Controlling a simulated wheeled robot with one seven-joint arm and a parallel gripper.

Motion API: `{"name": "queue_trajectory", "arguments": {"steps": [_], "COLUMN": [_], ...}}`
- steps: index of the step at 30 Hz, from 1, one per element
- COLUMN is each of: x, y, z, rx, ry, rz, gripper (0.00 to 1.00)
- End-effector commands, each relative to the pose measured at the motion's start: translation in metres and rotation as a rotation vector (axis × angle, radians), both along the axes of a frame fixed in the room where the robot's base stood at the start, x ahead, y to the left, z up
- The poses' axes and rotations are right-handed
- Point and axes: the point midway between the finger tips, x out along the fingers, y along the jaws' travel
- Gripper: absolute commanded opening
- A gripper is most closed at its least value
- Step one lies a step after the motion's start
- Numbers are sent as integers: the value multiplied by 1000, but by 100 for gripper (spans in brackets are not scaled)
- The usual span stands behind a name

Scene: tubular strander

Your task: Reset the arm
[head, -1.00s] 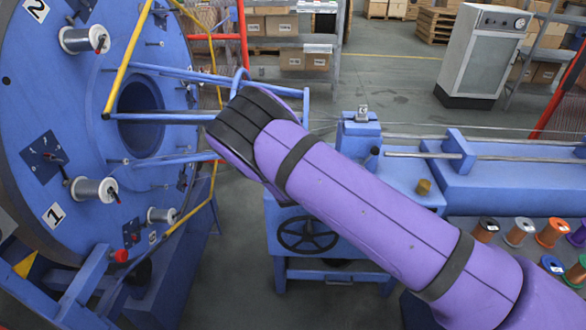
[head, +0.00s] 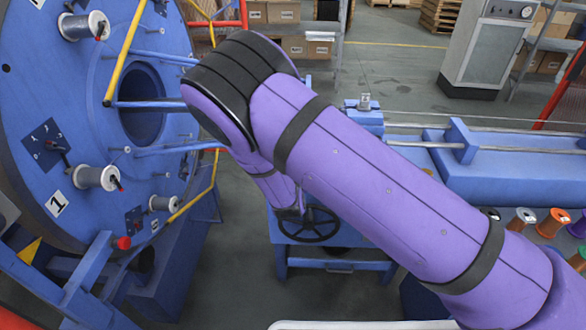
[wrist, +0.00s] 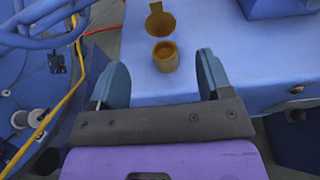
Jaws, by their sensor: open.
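My gripper (wrist: 158,85) shows in the wrist view with its two blue fingers wide apart and nothing between them. Beyond the fingertips, a brass-coloured cup-like part (wrist: 166,56) sits on a blue machine surface (wrist: 140,92). In the head view my purple arm reaches from the lower right toward the blue strander disc and bends downward at its far end. The gripper itself is hidden behind the arm there.
The large blue disc (head: 75,130) with wire spools (head: 97,177) and yellow bars stands at the left. A black handwheel (head: 318,226) is behind my arm. Coloured spools (head: 553,223) stand at the right. A grey cabinet (head: 487,50) stands at the back.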

Motion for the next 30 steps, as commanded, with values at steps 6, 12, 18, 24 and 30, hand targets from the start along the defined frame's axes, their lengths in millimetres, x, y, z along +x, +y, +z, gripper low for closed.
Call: {"name": "queue_trajectory", "arguments": {"steps": [6,12,18,24,30], "x": [0,1,14,20,9], "y": [0,-2,-35,-96,-160], "z": [0,3,49,120,181], "rx": [0,7,113,295,480], "ry": [0,-2,-32,-76,-110], "rz": [0,-11,-170,-444,-710], "gripper": [72,72,72,72,72]}}
